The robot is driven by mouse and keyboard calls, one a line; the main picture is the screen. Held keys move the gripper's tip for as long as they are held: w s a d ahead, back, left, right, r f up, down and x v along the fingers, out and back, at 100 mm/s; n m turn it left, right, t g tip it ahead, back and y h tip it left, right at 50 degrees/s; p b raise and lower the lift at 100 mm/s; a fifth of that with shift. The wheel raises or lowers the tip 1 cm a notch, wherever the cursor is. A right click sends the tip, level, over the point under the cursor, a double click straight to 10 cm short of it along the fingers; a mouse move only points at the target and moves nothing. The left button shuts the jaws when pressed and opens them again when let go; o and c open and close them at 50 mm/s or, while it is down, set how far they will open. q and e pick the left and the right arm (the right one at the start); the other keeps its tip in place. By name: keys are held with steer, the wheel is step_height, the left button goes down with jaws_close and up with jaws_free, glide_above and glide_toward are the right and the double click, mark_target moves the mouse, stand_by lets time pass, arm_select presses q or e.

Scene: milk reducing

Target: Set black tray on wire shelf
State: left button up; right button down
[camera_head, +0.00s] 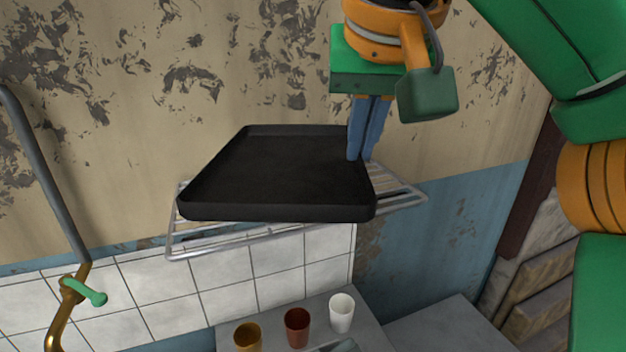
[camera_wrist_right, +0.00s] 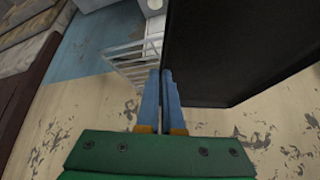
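The black tray (camera_head: 275,165) is a flat rectangular pan with a low rim, lying over the wire shelf (camera_head: 405,197) on the wall. The tray covers most of the shelf and looks nearly level; I cannot tell whether it rests fully on the wires. My right gripper (camera_head: 356,158) comes down from above at the tray's right rim, its blue fingers close together around that rim. In the right wrist view the fingers (camera_wrist_right: 165,72) nearly meet at the edge of the tray (camera_wrist_right: 225,50), with the shelf wires (camera_wrist_right: 130,62) to their left. My left gripper is not seen.
Below the shelf, a brown cup (camera_head: 247,337), a red cup (camera_head: 297,327) and a white cup (camera_head: 341,313) stand on a grey surface. A pipe with a green-handled valve (camera_head: 85,291) is at the left. The peeling wall (camera_head: 120,130) is close behind the shelf.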

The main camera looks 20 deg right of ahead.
steer(key=w+d+f, duration=0.2)
steer(key=w, duration=0.1)
steer(key=w+d+f, duration=0.2)
steer(key=w+f, duration=0.1)
steer(key=w+d+f+p, duration=0.1)
steer(key=w+f, duration=0.1)
steer(key=f, duration=0.1)
steer(key=shift+w+d, duration=0.4)
step_height(320, 180, down, 3)
steer(key=shift+r, duration=0.15)
steer(key=shift+s+f, duration=0.1)
steer(key=shift+f, duration=0.35)
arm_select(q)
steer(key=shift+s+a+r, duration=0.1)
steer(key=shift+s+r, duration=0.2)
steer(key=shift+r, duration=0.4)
arm_select(e)
steer(key=shift+f, duration=0.1)
steer(key=shift+f, duration=0.2)
steer(key=c, duration=1.1)
jaws_free()
steer(key=shift+r, duration=0.15)
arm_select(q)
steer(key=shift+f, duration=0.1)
